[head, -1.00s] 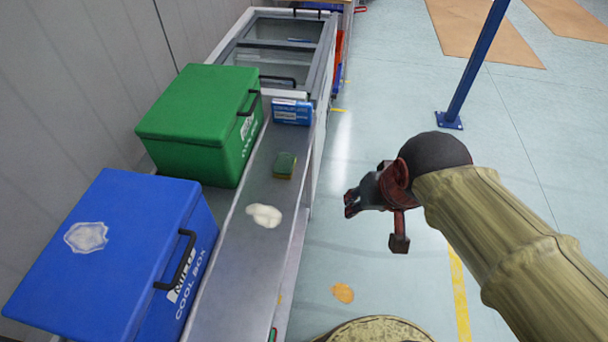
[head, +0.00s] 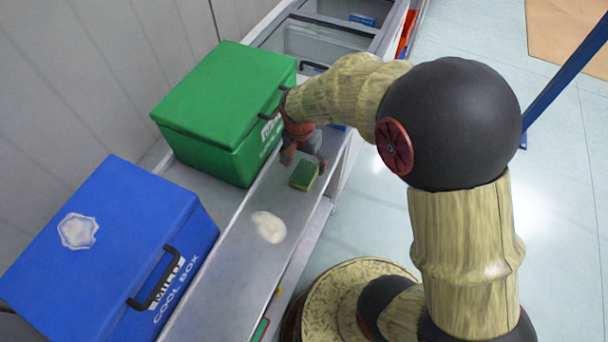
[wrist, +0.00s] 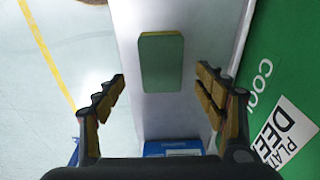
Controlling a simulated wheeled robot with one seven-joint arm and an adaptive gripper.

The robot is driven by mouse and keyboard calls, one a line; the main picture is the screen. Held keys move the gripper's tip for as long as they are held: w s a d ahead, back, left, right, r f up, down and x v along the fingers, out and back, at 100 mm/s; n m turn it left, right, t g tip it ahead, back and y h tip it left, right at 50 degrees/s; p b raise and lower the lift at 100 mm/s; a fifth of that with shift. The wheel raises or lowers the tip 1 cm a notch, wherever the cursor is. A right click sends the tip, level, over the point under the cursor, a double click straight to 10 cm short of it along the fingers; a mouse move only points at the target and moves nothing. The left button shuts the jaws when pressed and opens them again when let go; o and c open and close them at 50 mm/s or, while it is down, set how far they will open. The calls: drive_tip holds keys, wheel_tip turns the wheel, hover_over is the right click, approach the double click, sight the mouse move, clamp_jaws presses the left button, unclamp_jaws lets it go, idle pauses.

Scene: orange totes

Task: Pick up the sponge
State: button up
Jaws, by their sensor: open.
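The sponge (head: 304,175), green on top with a yellow side, lies on the grey metal counter (head: 243,262) to the right of the green cool box. In the wrist view the sponge (wrist: 161,62) shows as a green rectangle ahead of my gripper, between the lines of its two fingers. My gripper (head: 304,157) hangs over the counter just behind the sponge in the head view. In the wrist view my gripper (wrist: 162,88) is open, with nothing between its fingers, and a gap separates it from the sponge.
A green cool box (head: 222,105) stands close on the left of my gripper. A blue cool box (head: 110,240) is nearer. A whitish blob (head: 269,227) lies on the counter in front of the sponge. A blue carton (wrist: 173,147) lies close by my gripper.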

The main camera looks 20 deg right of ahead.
sight(304, 172)
wheel_tip(304, 172, down, 5)
drive_tip(key=shift+w+r+b, duration=0.15)
drive_tip(key=shift+b, duration=0.8)
drive_tip(key=shift+c, duration=0.8)
drive_tip(key=c, duration=0.7)
